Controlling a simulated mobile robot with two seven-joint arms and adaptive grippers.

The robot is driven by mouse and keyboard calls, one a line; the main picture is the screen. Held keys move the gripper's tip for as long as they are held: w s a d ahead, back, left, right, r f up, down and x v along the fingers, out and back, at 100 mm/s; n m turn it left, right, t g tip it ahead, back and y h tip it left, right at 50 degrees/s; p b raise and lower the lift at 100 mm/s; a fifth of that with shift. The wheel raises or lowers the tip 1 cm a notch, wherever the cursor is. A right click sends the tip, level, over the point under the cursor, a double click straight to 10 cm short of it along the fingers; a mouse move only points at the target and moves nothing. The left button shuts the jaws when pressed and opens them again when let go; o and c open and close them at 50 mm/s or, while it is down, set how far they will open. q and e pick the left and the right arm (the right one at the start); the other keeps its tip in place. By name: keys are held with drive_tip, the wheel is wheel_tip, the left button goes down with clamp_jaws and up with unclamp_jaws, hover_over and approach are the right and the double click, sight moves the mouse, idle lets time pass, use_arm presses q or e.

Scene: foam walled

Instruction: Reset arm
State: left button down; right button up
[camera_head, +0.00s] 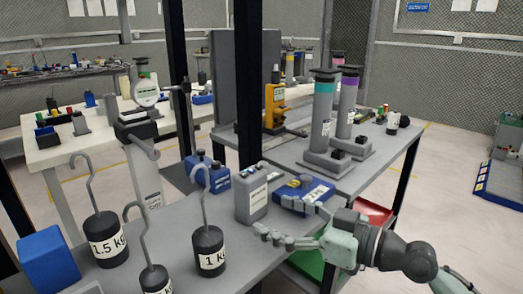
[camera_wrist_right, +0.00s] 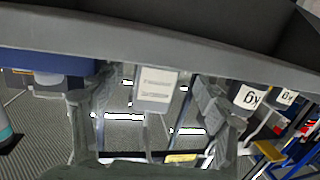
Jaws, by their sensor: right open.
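My right gripper (camera_head: 270,217) comes in from the lower right of the head view, beside the front right part of the grey table (camera_head: 182,277). Its pale grey-green fingers are apart, with nothing seen held between them. A grey labelled canister (camera_head: 252,199) stands just beyond the fingertips, and a blue box (camera_head: 306,190) with a yellow part lies just behind the upper finger. I cannot tell whether the finger touches it. In the right wrist view, which looks upside down, the two fingers (camera_wrist_right: 145,95) stand apart with a white-labelled canister (camera_wrist_right: 155,92) beyond them. My left gripper is not in view.
Hooked weights stand at the left front: a 1.5 kg one (camera_head: 104,240), a 1 kg one (camera_head: 209,252) and one partly cut off (camera_head: 154,280). Tall grey cylinders (camera_head: 320,120) stand further back. A red tray (camera_head: 372,211) sits below the tabletop's right edge.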

drive_tip(key=f+v, duration=0.1)
drive_tip(key=v, duration=0.8)
drive_tip(key=s+d+f+m+g+h, duration=0.1)
drive_tip(key=d+f+m+h, duration=0.2)
drive_tip(key=f, duration=0.9)
drive_tip(key=s+d+f+m+h, duration=0.1)
drive_tip(key=d+f+h, duration=0.3)
drive_tip(key=f, duration=0.7)
drive_tip(key=s+d+f+m+g+h, duration=0.2)
drive_tip(key=s+d+f+h, duration=0.2)
drive_tip(key=s+f, duration=0.3)
drive_tip(key=s+d+f+m+g+h, duration=0.3)
drive_tip(key=s+d+f+h, duration=0.1)
drive_tip(key=s+f, duration=0.3)
wheel_tip(320, 180, down, 3)
drive_tip(key=shift+d+r+g, duration=0.25)
drive_tip(key=shift+d+g, duration=0.05)
drive_tip(key=shift+d, duration=0.4)
